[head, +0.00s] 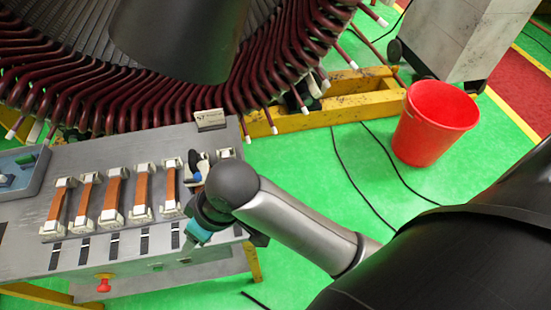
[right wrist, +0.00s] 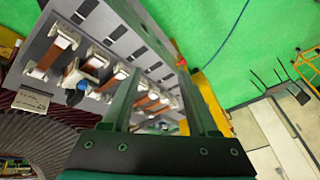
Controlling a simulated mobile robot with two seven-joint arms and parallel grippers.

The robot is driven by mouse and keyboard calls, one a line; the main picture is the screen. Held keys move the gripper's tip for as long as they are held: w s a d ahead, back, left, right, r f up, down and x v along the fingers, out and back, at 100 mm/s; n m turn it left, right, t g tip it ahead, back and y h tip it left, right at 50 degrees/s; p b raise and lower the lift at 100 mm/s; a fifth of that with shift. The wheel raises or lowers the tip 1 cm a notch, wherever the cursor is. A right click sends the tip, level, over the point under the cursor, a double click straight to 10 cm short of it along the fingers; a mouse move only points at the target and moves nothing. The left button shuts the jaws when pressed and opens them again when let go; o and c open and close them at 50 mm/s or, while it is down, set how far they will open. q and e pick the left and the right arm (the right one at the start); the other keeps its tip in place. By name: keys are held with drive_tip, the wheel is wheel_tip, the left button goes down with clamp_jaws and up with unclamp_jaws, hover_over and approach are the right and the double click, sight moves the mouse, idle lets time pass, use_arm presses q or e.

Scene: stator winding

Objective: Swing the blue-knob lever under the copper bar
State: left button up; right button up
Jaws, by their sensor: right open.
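In the right wrist view the blue knob (right wrist: 82,86) is beside the holders, left of my fingers. My right gripper (head: 199,231) is over the bench's front right part, its fingers mostly hidden in the head view. My left gripper is out of view.
Several other copper bars (head: 111,193) stand in a row to the left. The stator's dark red coils (head: 200,97) overhang behind the bench. A small sign (head: 210,119) stands at the back edge. A red button (head: 104,283) is on the front. A red bucket (head: 435,122) stands on the floor.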

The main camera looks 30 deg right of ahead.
drive_tip(key=s+d+f+m+h+b, duration=0.2)
drive_tip(key=d+f, duration=0.5)
drive_tip(key=f, duration=0.4)
drive_tip(key=s+d+f+m+h+b, duration=0.1)
drive_tip(key=s+d+f+b, duration=0.3)
drive_tip(key=d+f, duration=0.3)
wheel_tip(320, 180, down, 4)
drive_tip(key=shift+r+m+h, duration=0.1)
drive_tip(key=shift+m+h, duration=0.3)
drive_tip(key=s+d+f+b, duration=0.1)
drive_tip(key=s+f+b, duration=0.25)
drive_tip(key=f, duration=0.75)
drive_tip(key=s+d+f+b, duration=0.15)
drive_tip(key=f+b, duration=0.35)
drive_tip(key=f, duration=0.6)
drive_tip(key=s+d+f+g+b, duration=0.1)
drive_tip(key=s+d+f+b, duration=0.1)
drive_tip(key=s+f+b, duration=0.6)
drive_tip(key=s+f, duration=0.6)
drive_tip(key=f, duration=0.3)
drive_tip(key=shift+s+d+f+g+h+b, duration=0.2)
drive_tip(key=shift+s+d+g+h+b, duration=0.1)
drive_tip(key=shift+s+d+h+b, duration=0.1)
